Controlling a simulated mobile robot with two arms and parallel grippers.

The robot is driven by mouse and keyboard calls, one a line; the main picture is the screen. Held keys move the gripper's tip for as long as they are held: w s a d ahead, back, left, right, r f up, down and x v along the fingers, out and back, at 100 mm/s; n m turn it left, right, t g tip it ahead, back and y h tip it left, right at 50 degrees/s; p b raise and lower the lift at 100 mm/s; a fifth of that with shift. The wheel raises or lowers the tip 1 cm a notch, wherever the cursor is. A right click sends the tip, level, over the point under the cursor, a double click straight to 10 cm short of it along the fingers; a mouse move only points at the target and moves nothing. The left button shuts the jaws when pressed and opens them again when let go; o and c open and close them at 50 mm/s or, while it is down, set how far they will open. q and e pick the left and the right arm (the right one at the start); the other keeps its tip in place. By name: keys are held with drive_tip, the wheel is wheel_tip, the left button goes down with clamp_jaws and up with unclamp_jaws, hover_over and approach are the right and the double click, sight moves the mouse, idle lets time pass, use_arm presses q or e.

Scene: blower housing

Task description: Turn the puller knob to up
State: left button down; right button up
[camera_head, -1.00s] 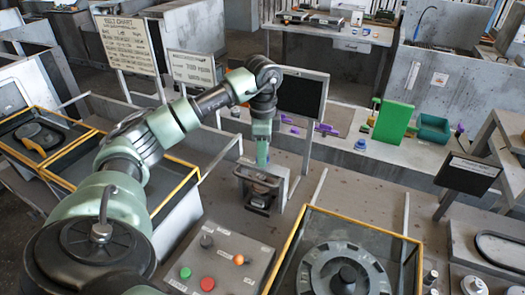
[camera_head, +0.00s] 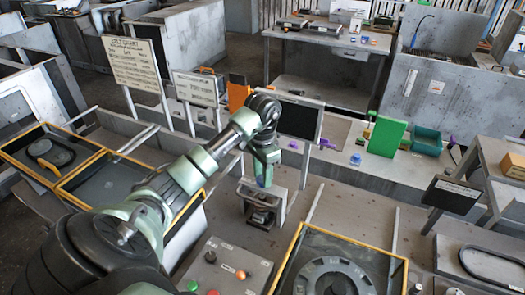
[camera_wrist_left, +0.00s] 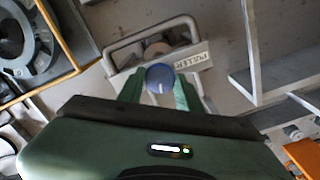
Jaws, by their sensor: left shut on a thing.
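The puller (camera_head: 278,197) is a grey metal frame standing on the grey deck in the middle of the head view. In the left wrist view its white label reading PULLER (camera_wrist_left: 191,63) appears upside down. A round blue knob (camera_wrist_left: 160,77) with a pale line on it sits in front of the frame there. My left gripper (camera_wrist_left: 160,88) has its green fingers on both sides of the knob, shut on it. In the head view my left gripper (camera_head: 264,177) points down at the top of the puller and mostly hides the knob. My right gripper is not in view.
A control panel (camera_head: 228,268) with red, green and orange buttons lies in front of the puller. A yellow-edged bay with a round housing (camera_head: 335,272) is at front right. A dark screen (camera_head: 298,119) stands behind the puller. Sign boards (camera_head: 137,64) stand behind my left arm.

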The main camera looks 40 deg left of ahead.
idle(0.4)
use_arm(q)
drive_tip(key=c, duration=0.9)
unclamp_jaws()
drive_tip(key=shift+c, duration=0.2)
